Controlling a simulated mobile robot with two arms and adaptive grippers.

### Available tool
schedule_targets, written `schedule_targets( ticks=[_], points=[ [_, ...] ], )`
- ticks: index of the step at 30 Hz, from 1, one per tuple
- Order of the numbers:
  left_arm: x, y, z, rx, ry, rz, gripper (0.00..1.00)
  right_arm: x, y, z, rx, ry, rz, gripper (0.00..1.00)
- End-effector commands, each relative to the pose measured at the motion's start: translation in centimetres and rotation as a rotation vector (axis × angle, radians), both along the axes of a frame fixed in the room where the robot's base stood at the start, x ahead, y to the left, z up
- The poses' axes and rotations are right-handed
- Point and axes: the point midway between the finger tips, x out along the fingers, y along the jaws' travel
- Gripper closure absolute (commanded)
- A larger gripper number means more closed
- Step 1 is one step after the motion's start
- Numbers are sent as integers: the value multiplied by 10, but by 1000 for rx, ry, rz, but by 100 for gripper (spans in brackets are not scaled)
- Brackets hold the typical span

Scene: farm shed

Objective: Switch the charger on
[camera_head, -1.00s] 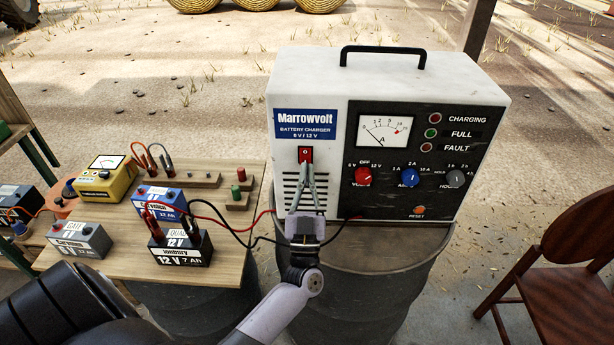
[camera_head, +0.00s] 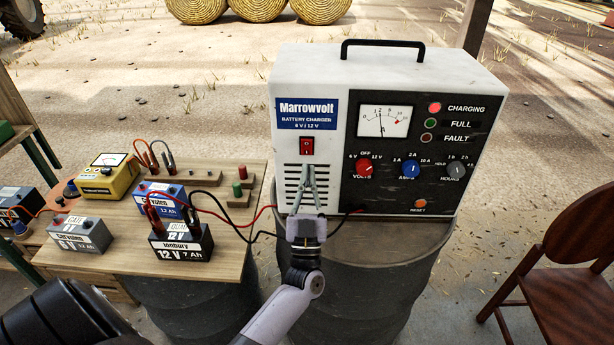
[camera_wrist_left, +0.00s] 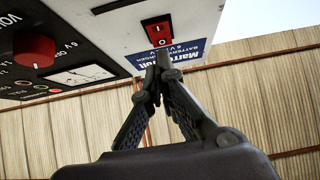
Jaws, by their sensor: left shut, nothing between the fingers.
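The white Marrowvolt charger (camera_head: 459,72) stands on a drum. The charging lamp (camera_head: 435,107) glows red and the ammeter (camera_head: 385,121) needle stands near mid-scale. The full and fault lamps look unlit. My left gripper (camera_head: 308,168) is shut and empty, its tips just below the switch. In the left wrist view the switch (camera_wrist_left: 158,32) shows just beyond the fingertips (camera_wrist_left: 164,55); I cannot tell whether they touch it. My right gripper is not in view.
The Jimbury 12 V battery (camera_head: 182,243) stands on a wooden board (camera_head: 118,252) with clamps on its terminals, and red and black cables run to the charger. Other batteries and a yellow tester (camera_head: 107,178) share the board. A wooden chair (camera_head: 575,265) stands at right.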

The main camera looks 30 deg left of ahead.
Motion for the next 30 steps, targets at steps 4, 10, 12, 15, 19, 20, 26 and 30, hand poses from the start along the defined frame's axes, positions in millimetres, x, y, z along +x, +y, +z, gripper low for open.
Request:
schedule_targets(
  ticks=[4,10,12,15,19,20,26,30],
  points=[
    [-7,-5,-16,-2,1,-1,100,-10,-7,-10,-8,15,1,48],
    [-22,-14,-39,-2,1,-1,100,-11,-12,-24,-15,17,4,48],
    [-29,-18,-48,-2,2,-1,100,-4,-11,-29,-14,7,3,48],
    [-38,-23,-62,-2,3,-1,100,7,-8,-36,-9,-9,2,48],
    [-47,-29,-74,-3,2,-1,100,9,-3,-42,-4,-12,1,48],
    [-48,-30,-76,-2,1,-1,100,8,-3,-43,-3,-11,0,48],
    [-53,-33,-80,0,-1,-1,100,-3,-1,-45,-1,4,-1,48],
    [-53,-33,-79,0,-1,-1,100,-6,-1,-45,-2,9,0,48]
  ],
)
